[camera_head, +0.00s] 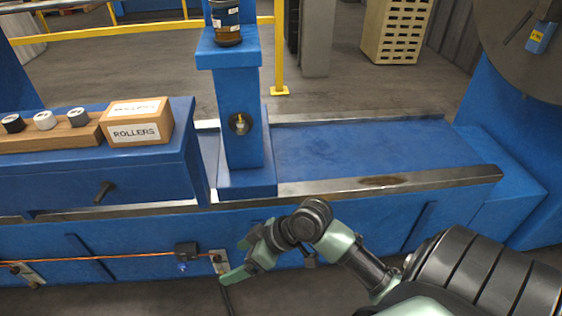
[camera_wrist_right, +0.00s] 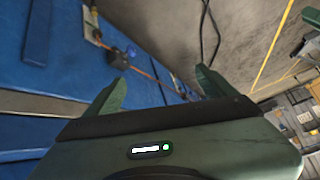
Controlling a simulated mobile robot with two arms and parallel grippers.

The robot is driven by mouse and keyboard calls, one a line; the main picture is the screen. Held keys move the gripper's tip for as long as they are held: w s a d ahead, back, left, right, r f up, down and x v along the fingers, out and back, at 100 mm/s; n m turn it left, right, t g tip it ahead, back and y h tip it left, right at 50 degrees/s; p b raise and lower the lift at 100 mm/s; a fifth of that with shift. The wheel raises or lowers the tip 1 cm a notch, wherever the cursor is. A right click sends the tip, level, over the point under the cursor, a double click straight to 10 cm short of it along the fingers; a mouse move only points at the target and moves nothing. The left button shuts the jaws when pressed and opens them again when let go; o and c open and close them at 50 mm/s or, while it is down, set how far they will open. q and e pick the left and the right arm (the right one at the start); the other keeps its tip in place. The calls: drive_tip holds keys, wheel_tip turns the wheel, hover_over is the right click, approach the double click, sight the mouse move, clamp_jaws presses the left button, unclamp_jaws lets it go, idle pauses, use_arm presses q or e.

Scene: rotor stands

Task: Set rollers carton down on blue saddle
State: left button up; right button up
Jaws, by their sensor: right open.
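The rollers carton (camera_head: 140,126), a brown box with white labels reading ROLLERS, rests upright on the flat top of a blue saddle-like block (camera_head: 140,174) at the left in the head view. My right gripper (camera_head: 240,262) is in front of the blue machine bed, lower than the carton and to its right, well apart from it. Its two fingers are spread and empty. They also show apart in the right wrist view (camera_wrist_right: 160,88), with nothing between them. The carton is not seen in the wrist view. My left gripper is not in view.
A wooden rack (camera_head: 60,137) with several small rollers sits left of the carton, close against it. A blue post (camera_head: 238,100) carrying a dark can (camera_head: 226,22) stands to its right. The blue bed (camera_head: 370,147) right of the post is clear. An orange cable (camera_head: 110,257) runs along the front.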

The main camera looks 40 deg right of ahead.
drive_tip(key=s+f+m+g+h, duration=0.1)
drive_tip(key=s+f+m+h, duration=0.1)
drive_tip(key=s, duration=0.5)
drive_tip(key=s+d+f+m+g+h, duration=0.1)
drive_tip(key=s+f+m+h, duration=0.1)
drive_tip(key=s+f+h, duration=0.2)
drive_tip(key=s+f, duration=0.2)
drive_tip(key=s, duration=0.1)
drive_tip(key=shift+s+f, duration=0.15)
drive_tip(key=shift+f, duration=0.1)
drive_tip(key=shift+d, duration=0.1)
